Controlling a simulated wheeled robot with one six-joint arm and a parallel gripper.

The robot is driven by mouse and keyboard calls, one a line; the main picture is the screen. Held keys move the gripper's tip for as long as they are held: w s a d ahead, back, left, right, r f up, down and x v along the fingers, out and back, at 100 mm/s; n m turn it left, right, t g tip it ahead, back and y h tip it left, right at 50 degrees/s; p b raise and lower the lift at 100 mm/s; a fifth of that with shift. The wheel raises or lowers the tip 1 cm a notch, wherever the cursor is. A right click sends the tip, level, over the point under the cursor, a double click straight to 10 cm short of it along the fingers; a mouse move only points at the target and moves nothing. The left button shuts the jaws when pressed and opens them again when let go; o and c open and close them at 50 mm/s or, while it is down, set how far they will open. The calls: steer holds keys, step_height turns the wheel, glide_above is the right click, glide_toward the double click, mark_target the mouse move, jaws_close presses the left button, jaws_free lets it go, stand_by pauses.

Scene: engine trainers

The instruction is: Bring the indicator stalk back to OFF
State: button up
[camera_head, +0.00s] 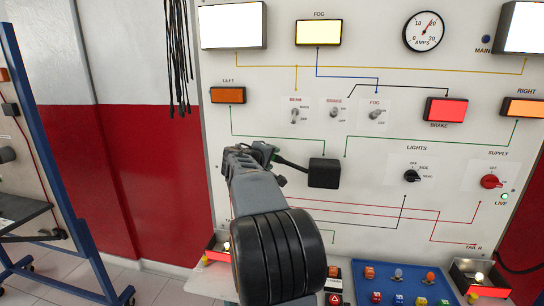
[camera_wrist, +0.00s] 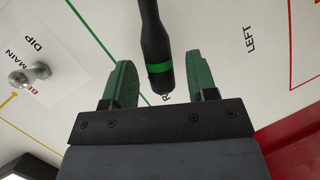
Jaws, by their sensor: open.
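The indicator stalk (camera_head: 292,163) is a black rod that sticks out to the left from a black box (camera_head: 324,173) on the white panel, sloping slightly up toward its tip. My gripper (camera_head: 265,152) is at the stalk's free end. In the wrist view the stalk (camera_wrist: 156,38), with a green band near its tip, lies between the two green fingers of my open gripper (camera_wrist: 158,68). A gap shows on each side of it. Labels by the stalk are partly hidden; LEFT and a letter R can be read.
The right lamp (camera_head: 523,108) looks brighter orange than the left lamp (camera_head: 228,95). The brake lamp (camera_head: 446,110) glows red. Toggle switches (camera_head: 376,115) sit above the stalk; a black lights knob (camera_head: 412,176) and red supply knob (camera_head: 491,181) are to the right. A blue tray (camera_head: 362,272) stands below.

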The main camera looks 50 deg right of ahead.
steer(key=shift+x, duration=0.9)
steer(key=shift+c, duration=0.2)
jaws_close()
